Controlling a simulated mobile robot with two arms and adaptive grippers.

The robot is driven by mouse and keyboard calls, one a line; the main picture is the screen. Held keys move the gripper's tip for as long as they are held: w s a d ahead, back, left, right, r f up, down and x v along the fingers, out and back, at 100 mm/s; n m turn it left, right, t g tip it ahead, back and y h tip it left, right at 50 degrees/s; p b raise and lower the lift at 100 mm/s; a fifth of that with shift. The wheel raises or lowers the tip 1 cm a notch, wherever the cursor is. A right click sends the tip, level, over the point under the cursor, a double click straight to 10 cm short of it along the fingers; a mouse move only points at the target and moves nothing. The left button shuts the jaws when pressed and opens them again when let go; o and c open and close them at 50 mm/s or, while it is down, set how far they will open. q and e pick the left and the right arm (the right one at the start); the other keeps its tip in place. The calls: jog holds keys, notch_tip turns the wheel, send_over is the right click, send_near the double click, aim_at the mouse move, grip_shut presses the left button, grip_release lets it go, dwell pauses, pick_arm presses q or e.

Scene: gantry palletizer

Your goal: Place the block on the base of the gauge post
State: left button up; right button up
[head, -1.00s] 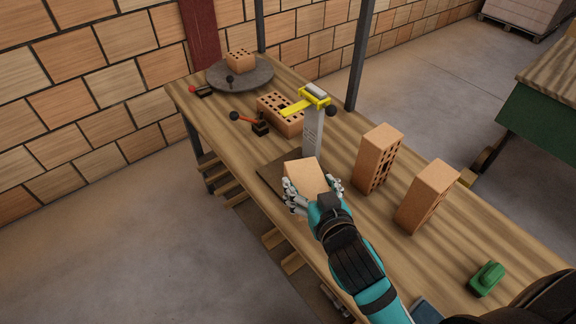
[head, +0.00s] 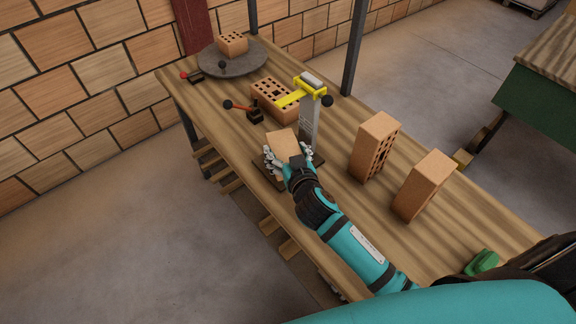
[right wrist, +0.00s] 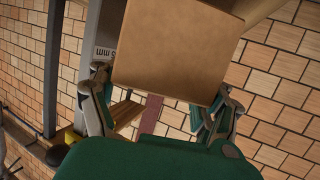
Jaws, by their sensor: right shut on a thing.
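The block (head: 282,144) is a plain tan brick, held in my right gripper (head: 289,158). In the right wrist view the block (right wrist: 178,48) fills the top middle between the two fingers of the gripper (right wrist: 160,100). The gauge post (head: 309,122) is a grey scaled upright with a yellow slider on top, just right of and behind the block. Its dark base plate (head: 265,170) shows partly under the gripper and block. Whether the block touches the base is hidden. The post's scale (right wrist: 106,38) also shows left of the block in the wrist view. My left gripper is not in view.
Two upright bricks (head: 376,147) (head: 425,186) stand right of the post. A holed brick (head: 275,99) lies behind it, near a red-handled clamp (head: 245,110). A grey turntable (head: 232,62) carries another brick (head: 233,43). A green object (head: 482,262) lies at the near right.

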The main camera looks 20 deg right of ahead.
aim_at(285, 142)
jog(key=w, duration=0.3)
jog(key=shift+d+r, duration=0.1)
jog(key=shift+d, duration=0.25)
jog(key=shift+f, duration=1.75)
jog(key=shift+f, duration=0.15)
jog(key=o, duration=1.7)
jog(key=shift+s+f, duration=0.15)
jog(key=shift+s, duration=0.05)
jog(key=v, duration=1.2)
jog(key=shift+b, duration=0.45)
